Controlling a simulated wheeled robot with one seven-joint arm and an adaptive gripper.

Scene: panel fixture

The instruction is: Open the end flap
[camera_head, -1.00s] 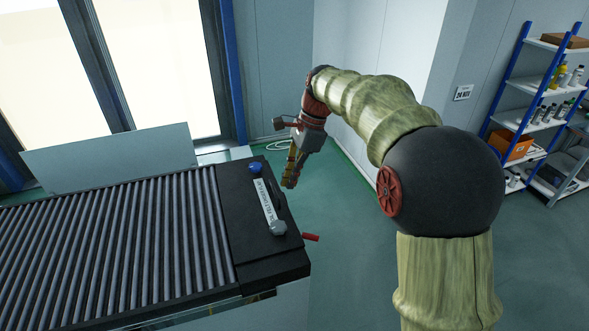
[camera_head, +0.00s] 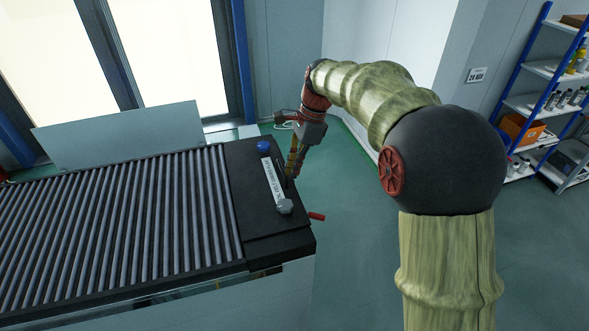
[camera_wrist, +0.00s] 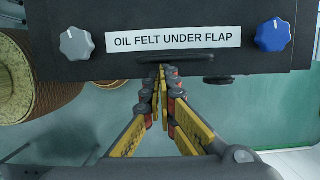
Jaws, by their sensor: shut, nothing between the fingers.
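The end flap (camera_head: 260,222) is a dark panel at the near end of the roller conveyor; it looks shut. A white label (camera_wrist: 172,40) on it reads "OIL FELT UNDER FLAP". A grey knob (camera_wrist: 76,43) and a blue knob (camera_wrist: 273,35) flank the label. A black bar handle (camera_wrist: 190,58) runs along the flap just below the label. My gripper (camera_wrist: 162,72) is shut and empty, its yellow fingertips at the handle's edge; I cannot tell whether they touch. In the head view my gripper (camera_head: 291,176) hangs over the flap's right side.
Conveyor rollers (camera_head: 120,225) fill the left. A red lever (camera_head: 317,217) sticks out from the conveyor's right edge. A shelf rack (camera_head: 540,105) stands far right. Green floor (camera_head: 350,230) is open to the conveyor's right.

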